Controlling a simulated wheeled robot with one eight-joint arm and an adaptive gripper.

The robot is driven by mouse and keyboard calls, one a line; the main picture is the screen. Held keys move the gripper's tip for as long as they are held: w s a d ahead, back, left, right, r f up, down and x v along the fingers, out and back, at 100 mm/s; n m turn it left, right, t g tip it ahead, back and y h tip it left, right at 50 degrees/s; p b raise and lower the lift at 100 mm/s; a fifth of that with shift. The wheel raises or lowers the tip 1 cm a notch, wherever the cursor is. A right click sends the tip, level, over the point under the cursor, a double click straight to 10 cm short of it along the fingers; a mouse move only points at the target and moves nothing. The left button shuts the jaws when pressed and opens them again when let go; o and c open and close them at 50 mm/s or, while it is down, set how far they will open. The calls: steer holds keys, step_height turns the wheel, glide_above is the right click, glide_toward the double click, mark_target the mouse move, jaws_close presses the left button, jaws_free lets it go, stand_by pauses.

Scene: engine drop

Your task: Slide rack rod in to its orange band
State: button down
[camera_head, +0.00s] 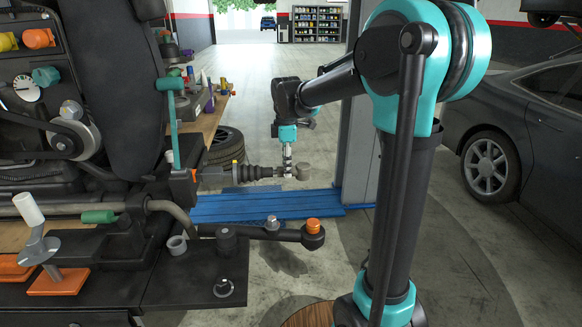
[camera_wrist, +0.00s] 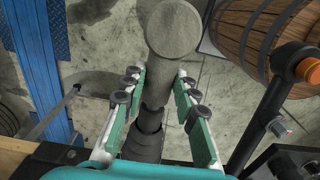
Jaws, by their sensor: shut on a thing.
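The rack rod (camera_head: 267,172) is a grey bar sticking out to the right from the black engine stand in the head view. It has a dark ribbed boot (camera_head: 222,177) and a round grey end knob (camera_head: 303,172). In the wrist view the knob (camera_wrist: 174,28) is at the top and the ribbed boot (camera_wrist: 145,140) is below. My gripper (camera_head: 287,170) comes down onto the rod close to the knob. In the wrist view its green-padded fingers (camera_wrist: 157,76) are on either side of the rod, shut on it. A small orange patch (camera_head: 194,176) shows where the boot meets the stand; I cannot tell if it is the band.
A black lower arm with an orange-capped joint (camera_head: 313,228) juts out below the rod. A wooden barrel (camera_wrist: 268,35) shows in the wrist view. A dark car (camera_head: 525,130) stands at the right.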

steer(key=c, duration=1.2)
jaws_free()
steer(key=shift+o, duration=0.2)
steer(key=shift+r, duration=0.1)
step_height(320, 180, up, 12)
